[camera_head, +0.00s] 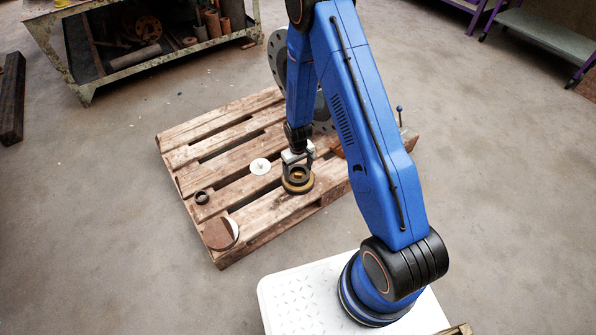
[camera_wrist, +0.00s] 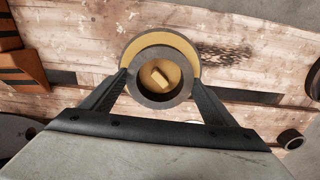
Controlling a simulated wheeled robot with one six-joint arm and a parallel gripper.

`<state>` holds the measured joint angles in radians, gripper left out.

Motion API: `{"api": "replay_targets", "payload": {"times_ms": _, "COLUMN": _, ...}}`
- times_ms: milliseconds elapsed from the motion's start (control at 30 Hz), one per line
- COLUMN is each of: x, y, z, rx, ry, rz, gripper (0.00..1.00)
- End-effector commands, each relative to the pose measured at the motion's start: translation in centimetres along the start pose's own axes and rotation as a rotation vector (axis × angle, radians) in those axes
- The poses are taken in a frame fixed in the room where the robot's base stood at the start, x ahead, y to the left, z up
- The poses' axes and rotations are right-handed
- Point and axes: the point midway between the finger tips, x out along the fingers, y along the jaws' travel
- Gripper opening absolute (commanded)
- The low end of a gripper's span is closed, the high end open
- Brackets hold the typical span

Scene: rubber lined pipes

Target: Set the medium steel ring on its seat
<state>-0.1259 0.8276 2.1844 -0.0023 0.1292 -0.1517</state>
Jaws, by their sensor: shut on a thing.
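My gripper (camera_wrist: 160,84) is shut on a dark steel ring (camera_wrist: 137,84), with one finger on each side of it. In the head view my gripper (camera_head: 298,162) points down over the pallet, with the dark ring (camera_head: 291,176) at its tips. Right under the ring is a round yellow-brown piece (camera_wrist: 163,37) on the pallet, also in the head view (camera_head: 298,189). It shows past the ring's far edge, so the two look slightly off centre from here. I cannot tell whether the ring touches the piece below.
The wooden pallet (camera_head: 195,152) also bears a small dark ring (camera_head: 202,197), a white disc (camera_head: 260,166) and a brown-topped round piece (camera_head: 220,233). A large grey flange (camera_head: 277,58) stands behind my arm. An orange-and-black block (camera_wrist: 25,70) lies to the left in the wrist view.

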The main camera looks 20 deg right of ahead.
Motion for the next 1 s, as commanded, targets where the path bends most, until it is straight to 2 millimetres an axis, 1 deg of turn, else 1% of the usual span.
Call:
{"api": "replay_targets", "payload": {"times_ms": 100, "x": 0.1, "y": 0.0, "z": 0.0, "rx": 0.000, "ry": 0.000, "rz": 0.000, "gripper": 0.48}}
{"api": "replay_targets", "payload": {"times_ms": 133, "x": 0.1, "y": 0.0, "z": 0.0, "rx": 0.000, "ry": 0.000, "rz": 0.000, "gripper": 0.83}}
{"api": "replay_targets", "payload": {"times_ms": 167, "x": 0.1, "y": 0.0, "z": 0.0, "rx": 0.000, "ry": 0.000, "rz": 0.000, "gripper": 0.90}}
{"api": "replay_targets", "payload": {"times_ms": 200, "x": 0.1, "y": 0.0, "z": 0.0, "rx": 0.000, "ry": 0.000, "rz": 0.000, "gripper": 1.00}}
{"api": "replay_targets", "payload": {"times_ms": 433, "x": 0.1, "y": 0.0, "z": 0.0, "rx": 0.000, "ry": 0.000, "rz": 0.000, "gripper": 1.00}}
{"api": "replay_targets", "payload": {"times_ms": 567, "x": -0.4, "y": 0.0, "z": 0.0, "rx": 0.000, "ry": 0.000, "rz": 0.000, "gripper": 1.00}}
{"api": "replay_targets", "payload": {"times_ms": 667, "x": -1.3, "y": 0.0, "z": -0.1, "rx": 0.000, "ry": 0.001, "rz": 0.000, "gripper": 1.00}}
{"api": "replay_targets", "payload": {"times_ms": 767, "x": -2.7, "y": 0.0, "z": -0.1, "rx": 0.000, "ry": 0.002, "rz": 0.000, "gripper": 1.00}}
{"api": "replay_targets", "payload": {"times_ms": 1000, "x": -6.5, "y": 0.0, "z": -0.1, "rx": 0.000, "ry": 0.003, "rz": 0.000, "gripper": 1.00}}
